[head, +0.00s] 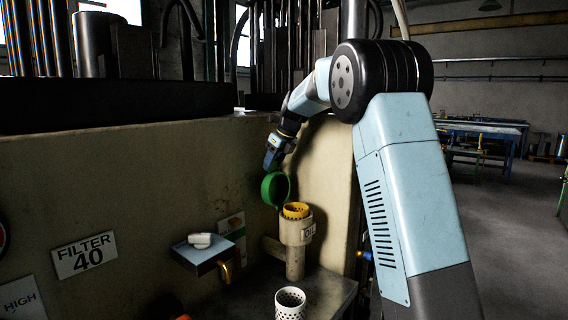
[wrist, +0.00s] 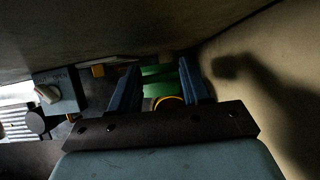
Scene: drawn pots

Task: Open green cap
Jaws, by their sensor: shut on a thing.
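The green cap (head: 276,189) is tilted up on edge, just left of and above the yellow-rimmed opening (head: 296,211) of the beige oil pipe, which stands uncovered. Whether the cap still touches the pipe is hard to tell. My gripper (head: 271,167) reaches down to the cap's upper edge and is shut on it. In the wrist view, the green cap (wrist: 158,79) shows between the two blue fingers of my gripper (wrist: 158,66). Part of the yellow rim (wrist: 168,102) shows below it, partly hidden by the gripper's body.
A blue-grey box with a white knob (head: 203,244) sits on the wall left of the pipe. A white perforated cup (head: 290,302) stands on the ledge in front. The beige wall (head: 120,185) is close behind my gripper. A FILTER 40 sign (head: 85,255) is at left.

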